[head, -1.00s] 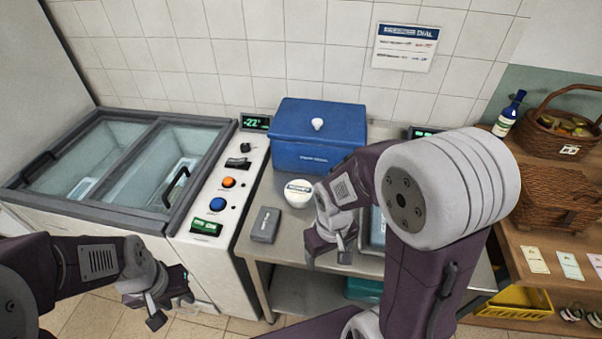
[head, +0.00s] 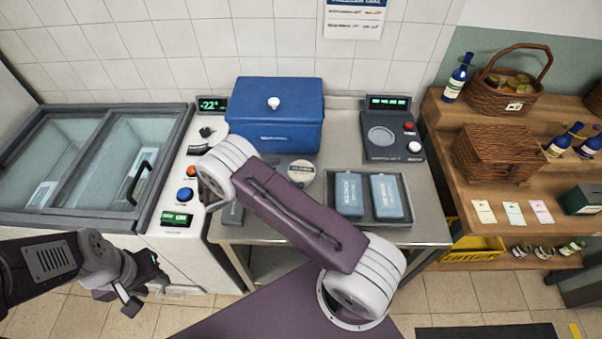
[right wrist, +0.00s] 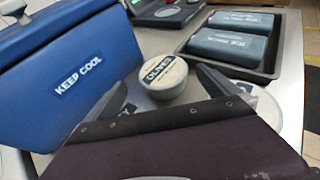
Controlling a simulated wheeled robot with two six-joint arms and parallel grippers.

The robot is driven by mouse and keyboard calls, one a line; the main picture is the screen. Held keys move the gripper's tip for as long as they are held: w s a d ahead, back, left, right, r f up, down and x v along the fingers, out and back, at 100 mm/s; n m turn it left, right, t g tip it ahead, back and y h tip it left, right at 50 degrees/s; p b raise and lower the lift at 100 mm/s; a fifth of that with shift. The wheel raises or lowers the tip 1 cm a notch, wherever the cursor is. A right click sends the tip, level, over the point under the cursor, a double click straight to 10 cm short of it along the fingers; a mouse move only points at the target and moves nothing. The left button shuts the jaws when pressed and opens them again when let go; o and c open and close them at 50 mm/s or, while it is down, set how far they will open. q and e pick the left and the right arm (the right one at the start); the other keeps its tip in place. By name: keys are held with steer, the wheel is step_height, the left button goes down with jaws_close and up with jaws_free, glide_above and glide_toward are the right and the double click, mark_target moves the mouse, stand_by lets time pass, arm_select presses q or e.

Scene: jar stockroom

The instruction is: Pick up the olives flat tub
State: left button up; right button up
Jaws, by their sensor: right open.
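The olives flat tub (right wrist: 163,77) is a low, round, pale tub with a dark label reading OLIVES, upright on the steel table in the right wrist view. In the head view the tub (head: 301,171) sits in front of the blue cool box, partly near my right arm's edge. My right gripper (right wrist: 170,98) is open and empty; its two dark fingers point toward the tub, one on each side of it, with the tub beyond them. In the head view it is hidden behind my right arm. My left gripper (head: 146,291) is open and empty at the lower left, away from the table.
A blue cool box (head: 275,115) stands behind the tub. A tray (head: 402,183) with two blue ice packs lies to the right, a scale (head: 392,130) behind it. A grey flat block (head: 233,214) lies at the table's left. A glass-lidded freezer (head: 95,165) stands left.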

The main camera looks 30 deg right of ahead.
mark_target(302, 169)
steer(key=shift+x, duration=0.85)
steer(key=shift+d+f, duration=0.15)
steer(key=shift+d, duration=0.1)
steer(key=p+x, duration=0.1)
steer(key=x, duration=0.3)
steer(key=shift+s+d+f+p, duration=0.15)
steer(key=shift+d+f+p, duration=0.05)
steer(key=shift+d+p, duration=0.2)
steer(key=shift+d+f, duration=0.15)
steer(key=c, duration=1.5)
steer(key=shift+r, duration=0.4)
steer(key=r, duration=0.4)
steer(key=shift+s+a+b, duration=0.3)
steer(key=shift+s+b, duration=0.05)
steer(key=s+a+r, duration=0.4)
steer(key=s+r, duration=0.2)
steer(key=s, duration=0.4)
steer(key=shift+r+b, duration=0.15)
steer(key=shift+b, duration=0.15)
